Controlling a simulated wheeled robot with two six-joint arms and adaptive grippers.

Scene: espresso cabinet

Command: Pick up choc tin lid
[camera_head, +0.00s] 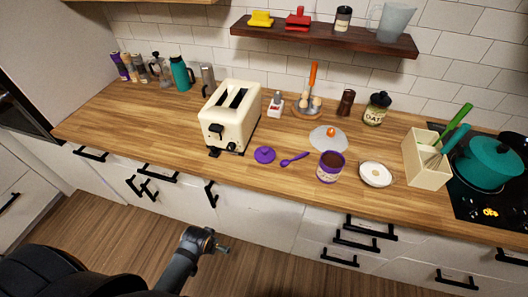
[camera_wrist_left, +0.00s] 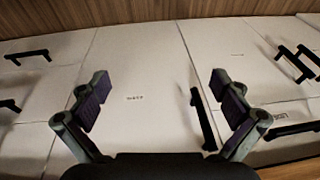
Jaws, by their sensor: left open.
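The choc tin lid (camera_head: 264,155) is a round purple lid with a knob, lying on the wooden counter in front of the toaster. The open choc tin (camera_head: 330,167), purple with a pale label and brown contents, stands to its right. A purple spoon (camera_head: 295,159) lies between them. My left gripper (camera_wrist_left: 165,105) is open and empty in the left wrist view, facing white cabinet fronts; the lid is not in that view. In the head view my arm is low, in front of the cabinets and away from the lid. My right gripper is not in view.
The cream toaster (camera_head: 229,117) stands behind the lid. A glass cover with an orange knob (camera_head: 331,132), a white round dish (camera_head: 376,174) and a cream utensil box (camera_head: 426,160) are to the right.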

